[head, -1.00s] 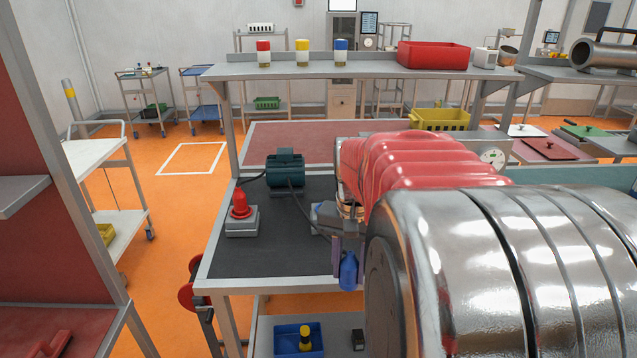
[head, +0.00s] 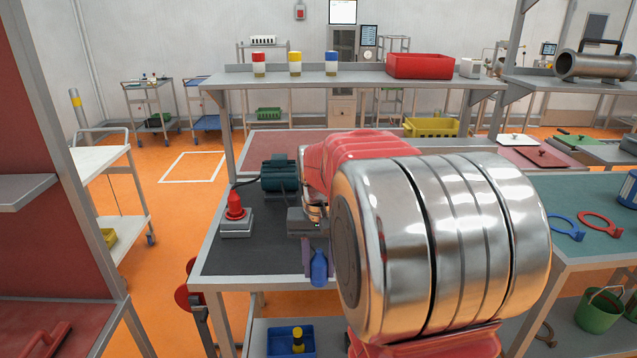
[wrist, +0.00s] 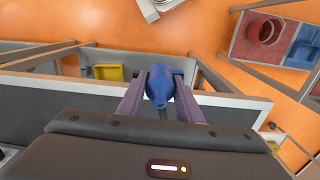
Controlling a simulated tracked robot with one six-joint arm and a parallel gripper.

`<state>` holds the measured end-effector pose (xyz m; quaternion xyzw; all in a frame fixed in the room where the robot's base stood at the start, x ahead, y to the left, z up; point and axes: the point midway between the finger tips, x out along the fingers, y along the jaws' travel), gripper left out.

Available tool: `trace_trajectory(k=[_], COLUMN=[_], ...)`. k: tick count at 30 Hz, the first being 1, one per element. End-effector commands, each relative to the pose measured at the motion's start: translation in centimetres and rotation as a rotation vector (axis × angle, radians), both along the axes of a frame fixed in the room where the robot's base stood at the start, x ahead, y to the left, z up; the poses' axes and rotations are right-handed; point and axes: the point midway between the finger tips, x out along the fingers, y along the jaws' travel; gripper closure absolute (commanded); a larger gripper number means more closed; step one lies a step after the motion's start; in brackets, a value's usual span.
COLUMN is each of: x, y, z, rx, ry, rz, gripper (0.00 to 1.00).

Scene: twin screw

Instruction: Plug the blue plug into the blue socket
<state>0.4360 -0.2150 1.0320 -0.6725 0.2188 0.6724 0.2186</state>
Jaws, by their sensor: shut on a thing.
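The blue plug (head: 319,268) hangs at the front edge of the dark workbench in the head view. It also shows in the wrist view (wrist: 160,86), between the two purple fingers. My gripper (wrist: 162,92) is shut on it; in the head view my gripper (head: 316,252) is partly hidden by my arm. A dark cable runs from the plug's end in the wrist view. I cannot make out a blue socket for certain; my arm covers part of the bench.
A green motor (head: 280,175) and a red plug (head: 235,207) on a grey socket box (head: 237,225) stand on the dark bench (head: 250,262). A blue bin (head: 291,341) is on the lower shelf. A teal bench (head: 600,240) with rings is at the right.

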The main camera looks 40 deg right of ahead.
Motion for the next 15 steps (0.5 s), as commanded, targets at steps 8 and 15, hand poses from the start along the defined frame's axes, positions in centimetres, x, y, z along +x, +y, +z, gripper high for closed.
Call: trace_trajectory(k=[8, 15], x=[7.0, 11.4], y=[5.7, 13.1], z=[-3.6, -7.4], rx=[0.002, 0.002], ry=[0.004, 0.004], rz=[0.246, 0.449], gripper=[0.88, 0.88])
